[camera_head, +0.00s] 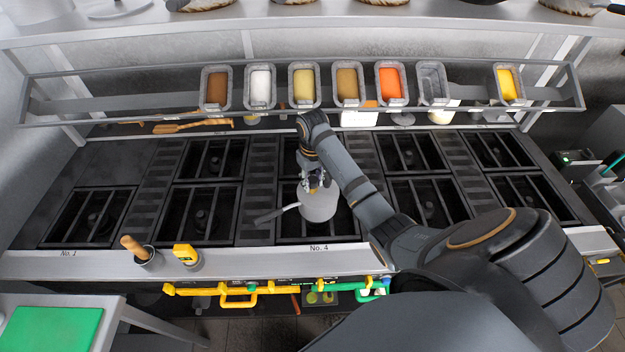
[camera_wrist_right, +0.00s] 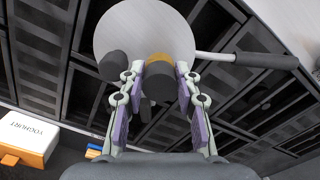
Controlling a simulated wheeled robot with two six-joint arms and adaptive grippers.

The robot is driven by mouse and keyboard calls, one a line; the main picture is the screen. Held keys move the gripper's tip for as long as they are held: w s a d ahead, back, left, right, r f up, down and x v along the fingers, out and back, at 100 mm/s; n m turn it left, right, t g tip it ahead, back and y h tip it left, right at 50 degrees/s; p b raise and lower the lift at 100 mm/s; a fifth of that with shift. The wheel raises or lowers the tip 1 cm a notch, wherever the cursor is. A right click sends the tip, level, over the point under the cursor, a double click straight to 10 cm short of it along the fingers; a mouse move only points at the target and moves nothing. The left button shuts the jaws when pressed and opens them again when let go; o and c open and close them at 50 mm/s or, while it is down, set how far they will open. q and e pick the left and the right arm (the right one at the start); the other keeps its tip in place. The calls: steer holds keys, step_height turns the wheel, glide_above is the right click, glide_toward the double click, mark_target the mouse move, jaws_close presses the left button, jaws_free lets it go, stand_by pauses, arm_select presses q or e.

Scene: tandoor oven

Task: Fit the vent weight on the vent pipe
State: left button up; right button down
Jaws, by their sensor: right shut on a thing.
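A pale grey pressure cooker (camera_head: 320,207) stands on the hob grate behind the "No. 4" label, its long dark handle pointing left. In the right wrist view its round lid (camera_wrist_right: 130,30) shows with the handle at right and a dark knob at left. My right gripper (camera_head: 314,183) is over the lid, pointing down. It is shut on the vent weight (camera_wrist_right: 158,88), a dark cylinder with a brass-coloured band. I cannot tell whether the weight touches the lid. The vent pipe is not visible, probably hidden behind the weight and fingers. My left gripper is not in view.
Dark burner grates (camera_head: 205,210) surround the cooker. A rail of spice tins (camera_head: 304,87) runs behind. A yoghurt box (camera_wrist_right: 25,140) shows in the wrist view. A wooden-handled tool in a cup (camera_head: 140,250) and a yellow device (camera_head: 186,254) stand on the front ledge.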

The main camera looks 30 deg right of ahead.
steer(key=shift+f, duration=0.95)
steer(key=c, duration=0.9)
jaws_free()
steer(key=shift+a, duration=0.1)
steer(key=shift+o, duration=0.2)
